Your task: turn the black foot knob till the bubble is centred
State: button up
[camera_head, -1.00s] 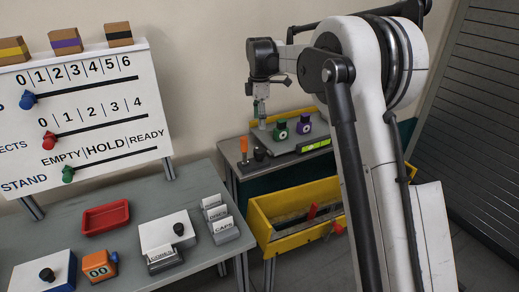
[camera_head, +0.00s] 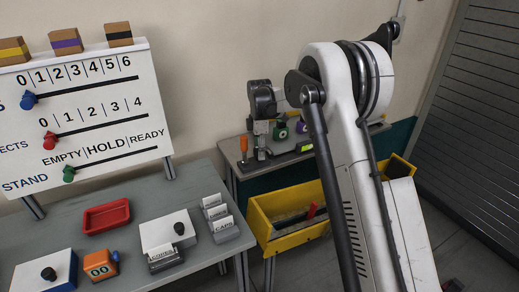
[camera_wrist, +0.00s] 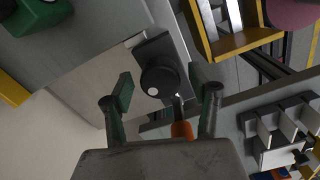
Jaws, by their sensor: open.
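The black foot knob (camera_wrist: 160,81), round with a white dot on top, sits on a dark square at the edge of a grey plate in the wrist view. My gripper (camera_wrist: 163,88) is open, with one finger on either side of the knob and gaps between. I cannot tell how far the fingertips are above it. In the head view my gripper (camera_head: 261,150) is low over the back bench and hides most of the knob. The yellow-green level vial (camera_head: 305,147) shows partly beside my arm; its bubble is too small to read.
An orange handle (camera_head: 243,144) stands just left of my gripper; it also shows near the fingers in the wrist view (camera_wrist: 181,130). Green (camera_head: 281,132) and purple (camera_head: 301,128) things stand behind. A yellow bin (camera_head: 262,226) is below the bench front.

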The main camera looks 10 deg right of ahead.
jog(key=c, duration=1.1)
jog(key=shift+c, duration=0.2)
jog(key=shift+f, duration=0.1)
jog(key=shift+m+b, duration=0.85)
jog(key=shift+m, duration=0.15)
jog(key=m+b, duration=0.2)
jog(key=m, duration=0.1)
jog(key=shift+m, duration=0.3)
jog(key=m+b, duration=0.2)
jog(key=m, duration=0.4)
